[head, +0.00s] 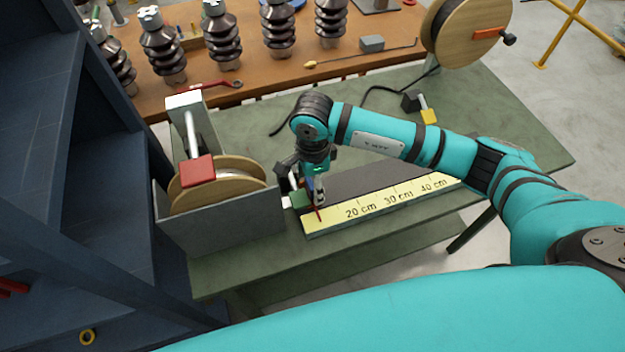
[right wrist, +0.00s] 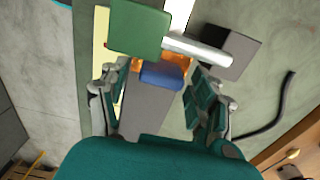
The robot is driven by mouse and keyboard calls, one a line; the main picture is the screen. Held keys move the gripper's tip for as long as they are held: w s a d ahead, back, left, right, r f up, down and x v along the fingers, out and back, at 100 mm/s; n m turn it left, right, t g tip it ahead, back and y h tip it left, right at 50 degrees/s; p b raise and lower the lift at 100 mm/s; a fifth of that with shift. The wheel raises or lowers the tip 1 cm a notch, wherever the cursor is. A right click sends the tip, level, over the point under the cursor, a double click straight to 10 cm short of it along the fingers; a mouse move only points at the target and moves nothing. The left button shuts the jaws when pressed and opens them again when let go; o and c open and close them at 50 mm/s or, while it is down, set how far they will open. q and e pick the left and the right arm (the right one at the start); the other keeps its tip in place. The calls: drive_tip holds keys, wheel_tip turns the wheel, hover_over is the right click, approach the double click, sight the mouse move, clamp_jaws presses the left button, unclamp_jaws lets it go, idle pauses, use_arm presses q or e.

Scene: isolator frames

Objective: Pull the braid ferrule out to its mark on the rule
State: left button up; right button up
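The yellow rule (head: 385,204), marked 20, 30 and 40 cm, lies on the green bench. A thin red mark (head: 318,213) shows near its left end. My right gripper (head: 319,200) points down over that end, beside a small green block (head: 300,200). In the right wrist view its fingers (right wrist: 160,100) are apart, with the green block (right wrist: 140,28), a blue piece (right wrist: 162,75) and an orange piece (right wrist: 175,62) ahead and between them. A silver cylinder (right wrist: 200,48) lies across there; which piece is the ferrule I cannot tell. My left gripper is out of view.
A grey box (head: 225,225) holding a wooden spool (head: 245,195) stands left of the rule. A large wooden reel (head: 462,35) stands at the back right, with a black cable running from it. Dark shelving fills the left side.

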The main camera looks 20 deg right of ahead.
clamp_jaws()
drive_tip(key=d+b, duration=0.4)
drive_tip(key=d, duration=0.6)
drive_tip(key=shift+w+d, duration=0.1)
drive_tip(key=shift+w, duration=0.1)
drive_tip(key=shift+o, duration=0.6)
unclamp_jaws()
drive_tip(key=shift+r, duration=0.1)
wheel_tip(320, 180, up, 12)
